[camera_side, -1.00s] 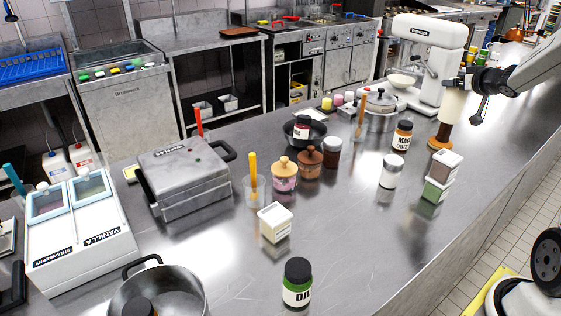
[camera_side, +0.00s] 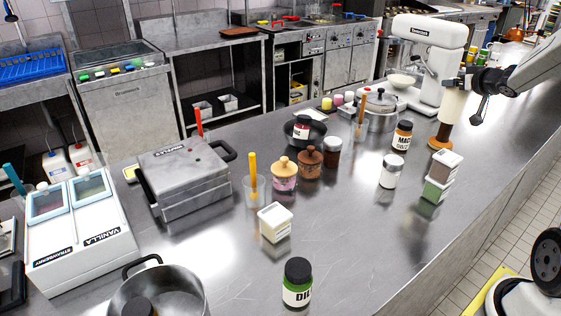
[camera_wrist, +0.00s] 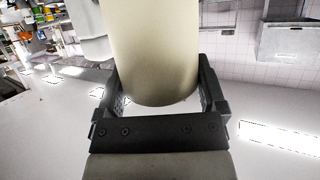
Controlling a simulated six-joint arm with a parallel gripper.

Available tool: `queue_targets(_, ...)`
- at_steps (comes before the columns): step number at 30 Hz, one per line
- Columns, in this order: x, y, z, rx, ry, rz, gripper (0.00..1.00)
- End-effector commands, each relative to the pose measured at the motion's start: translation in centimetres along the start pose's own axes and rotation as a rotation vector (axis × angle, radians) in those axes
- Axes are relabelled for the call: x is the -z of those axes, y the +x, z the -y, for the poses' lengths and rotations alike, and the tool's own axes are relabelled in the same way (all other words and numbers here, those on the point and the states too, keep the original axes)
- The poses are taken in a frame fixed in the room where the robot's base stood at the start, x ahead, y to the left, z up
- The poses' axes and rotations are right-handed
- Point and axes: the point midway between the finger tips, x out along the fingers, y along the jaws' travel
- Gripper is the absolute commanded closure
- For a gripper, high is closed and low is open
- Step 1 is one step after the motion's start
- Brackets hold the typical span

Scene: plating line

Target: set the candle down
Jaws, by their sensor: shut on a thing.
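The candle (camera_side: 453,106) is a thick cream cylinder, upright at the far right of the counter in the side view. My gripper (camera_side: 461,82) is shut on its upper part from the right. In the wrist view the candle (camera_wrist: 150,50) fills the space between the two dark fingers of my gripper (camera_wrist: 160,92). A brown, turned piece with a wider orange-brown foot (camera_side: 440,143) shows directly below the candle at counter level. I cannot tell whether the candle touches it or is only in line with it.
A white stand mixer (camera_side: 430,60) stands just behind and left of the candle. The counter's right edge is close; bare steel lies toward the front.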

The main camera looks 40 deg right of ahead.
Motion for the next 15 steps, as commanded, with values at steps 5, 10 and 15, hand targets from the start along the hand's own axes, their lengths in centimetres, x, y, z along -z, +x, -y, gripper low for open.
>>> queue_targets(5, 0.0, 0.2, 0.7, 0.022, -0.013, -0.003, 1.00)
queue_targets(10, -0.3, 0.8, 3.4, 0.105, -0.055, -0.005, 1.00)
queue_targets(15, -1.2, 1.5, 8.2, 0.254, -0.125, -0.008, 1.00)
